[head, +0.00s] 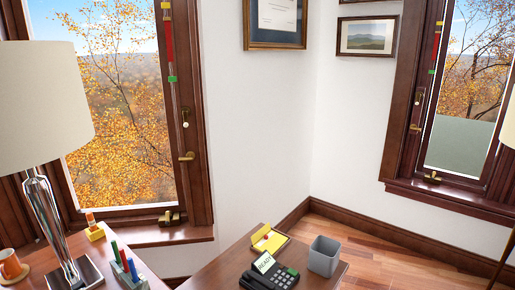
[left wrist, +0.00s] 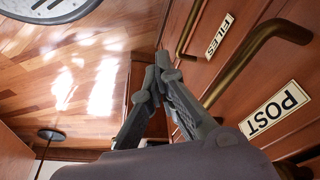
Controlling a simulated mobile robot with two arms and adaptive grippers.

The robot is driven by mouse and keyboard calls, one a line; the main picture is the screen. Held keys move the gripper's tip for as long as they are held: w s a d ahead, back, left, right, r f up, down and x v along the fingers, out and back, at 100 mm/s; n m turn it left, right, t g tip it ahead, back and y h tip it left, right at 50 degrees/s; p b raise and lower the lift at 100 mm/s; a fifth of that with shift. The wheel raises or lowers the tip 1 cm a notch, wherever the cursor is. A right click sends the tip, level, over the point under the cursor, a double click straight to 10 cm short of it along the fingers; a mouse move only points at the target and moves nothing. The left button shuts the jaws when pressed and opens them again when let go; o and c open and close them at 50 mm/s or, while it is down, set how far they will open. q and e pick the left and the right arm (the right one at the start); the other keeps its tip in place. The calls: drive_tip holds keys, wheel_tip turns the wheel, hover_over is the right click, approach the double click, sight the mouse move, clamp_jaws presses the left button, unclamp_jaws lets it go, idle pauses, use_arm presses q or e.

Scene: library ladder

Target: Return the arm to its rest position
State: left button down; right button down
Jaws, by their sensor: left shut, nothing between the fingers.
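My left gripper (left wrist: 157,72) shows in the left wrist view, with its dark fingers shut and nothing between them. It points away from the camera, in front of a wooden cabinet front (left wrist: 225,75). In that picture the brass handle (left wrist: 240,65) beside the POST label (left wrist: 274,109) lies to its right, and the gripper is not closed around it. A second brass handle (left wrist: 187,28) is near the FILES label (left wrist: 219,36). I cannot tell how far the fingertips are from the wood. Neither gripper shows in the head view.
Glossy wooden floor (left wrist: 75,65) is open to the left in the left wrist view. In the head view, a desk (head: 215,270) holds a phone (head: 268,272), a grey bin (head: 324,256) and a yellow tray (head: 270,240). A lamp (head: 40,105) stands at left.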

use_arm(q)
drive_tip(key=s+a+f+g, duration=0.1)
drive_tip(key=s+f, duration=0.3)
drive_tip(key=f, duration=0.4)
drive_tip(key=s+f, duration=0.4)
drive_tip(key=f, duration=0.5)
drive_tip(key=s+a+f, duration=0.2)
drive_tip(key=s+f, duration=0.5)
drive_tip(key=s, duration=0.4)
drive_tip(key=shift+s+a+f+g, duration=0.2)
drive_tip(key=shift+f+g, duration=0.1)
drive_tip(key=shift+g, duration=0.1)
